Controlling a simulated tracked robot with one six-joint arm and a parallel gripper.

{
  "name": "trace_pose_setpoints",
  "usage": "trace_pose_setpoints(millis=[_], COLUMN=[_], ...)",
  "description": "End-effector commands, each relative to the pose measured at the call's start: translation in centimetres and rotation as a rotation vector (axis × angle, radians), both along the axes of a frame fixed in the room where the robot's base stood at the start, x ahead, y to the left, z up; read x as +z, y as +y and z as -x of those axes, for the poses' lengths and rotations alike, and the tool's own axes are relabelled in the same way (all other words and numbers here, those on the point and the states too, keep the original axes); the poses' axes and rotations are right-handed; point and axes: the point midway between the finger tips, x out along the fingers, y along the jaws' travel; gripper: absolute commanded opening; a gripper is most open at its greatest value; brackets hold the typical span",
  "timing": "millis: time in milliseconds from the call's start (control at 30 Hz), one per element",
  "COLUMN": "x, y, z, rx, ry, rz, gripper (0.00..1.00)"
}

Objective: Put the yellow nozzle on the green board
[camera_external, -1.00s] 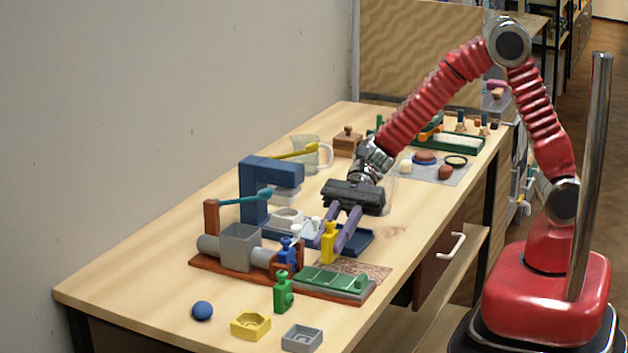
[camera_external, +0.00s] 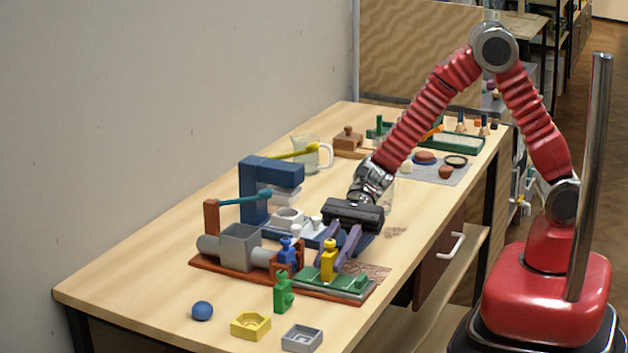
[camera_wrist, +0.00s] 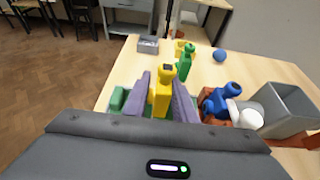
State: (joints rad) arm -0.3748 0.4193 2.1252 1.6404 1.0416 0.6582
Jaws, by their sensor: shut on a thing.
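The yellow nozzle (camera_external: 328,260) is upright between the purple fingers of my gripper (camera_external: 338,262), which is shut on it. In the wrist view the nozzle (camera_wrist: 162,97) stands between the two fingers (camera_wrist: 162,105). The green board (camera_external: 305,281) lies on a grey and brown base near the front of the bench.
A blue nozzle (camera_external: 287,254) stands close left of the board, beside a grey hopper (camera_external: 240,245). A green nozzle (camera_external: 283,293) stands at its front left. A blue ball (camera_external: 202,311), yellow tray (camera_external: 251,326) and grey tray (camera_external: 302,338) lie nearer the front.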

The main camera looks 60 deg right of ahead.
Motion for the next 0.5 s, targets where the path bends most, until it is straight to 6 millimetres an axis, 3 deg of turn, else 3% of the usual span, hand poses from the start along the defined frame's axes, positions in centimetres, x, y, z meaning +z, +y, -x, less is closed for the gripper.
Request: trace_pose_setpoints(millis=[133,167,400,500], x=[-0.19,-0.19,-0.17,-0.16], y=[0.01,0.01,0.01,0.00], z=[-0.01,-0.01,-0.01,-0.01], rx=[0.000,0.000,0.000,0.000], ry=[0.000,0.000,0.000,0.000], rz=[0.000,0.000,0.000,0.000], gripper=[0.02,0.26,0.43,0.43])
